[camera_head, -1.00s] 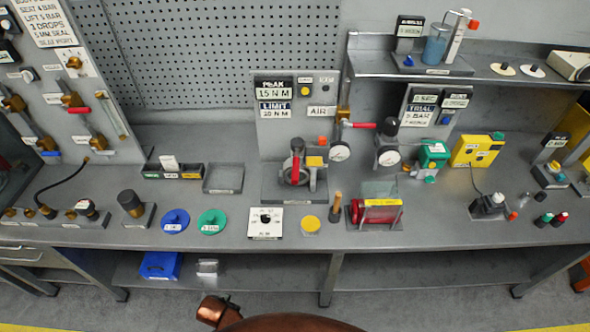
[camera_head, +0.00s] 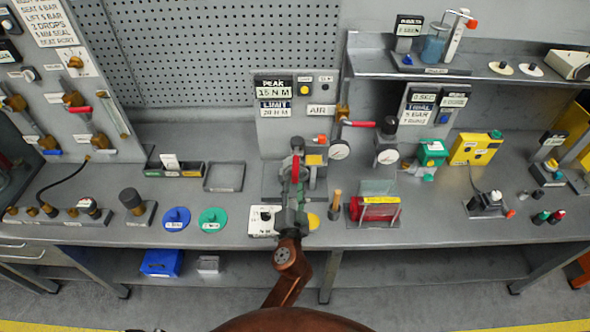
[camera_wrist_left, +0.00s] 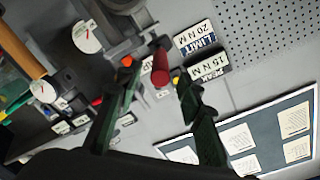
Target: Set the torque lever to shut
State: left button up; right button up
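The torque lever shows as a red handle (camera_head: 295,167) on the grey valve stand, in front of the panel with the PEAK 15 N M and LIMIT 20 N M plates (camera_head: 273,97). In the left wrist view the red handle (camera_wrist_left: 160,70) appears end-on between the fingertips. My left gripper (camera_head: 293,187) reaches in from the front and covers the lower part of the lever and stand. In the left wrist view its dark green fingers (camera_wrist_left: 157,75) are apart, one on each side of the handle; I cannot tell whether they touch it. My right gripper is not in view.
A white dial plate (camera_head: 262,220) and a yellow disc (camera_head: 313,221) lie beside my left arm. A wooden-handled tool (camera_head: 336,205) and a red cylinder in a guard (camera_head: 375,210) stand to the right. Gauges (camera_head: 340,149) and a red-handled valve (camera_head: 358,124) are close behind.

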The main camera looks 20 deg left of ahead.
aim_at(295, 169)
pick_arm(q)
jog(key=p+x, duration=0.1)
jog(key=x, duration=0.6)
jog(key=shift+w, duration=0.15)
grip_shut()
dwell(0.5)
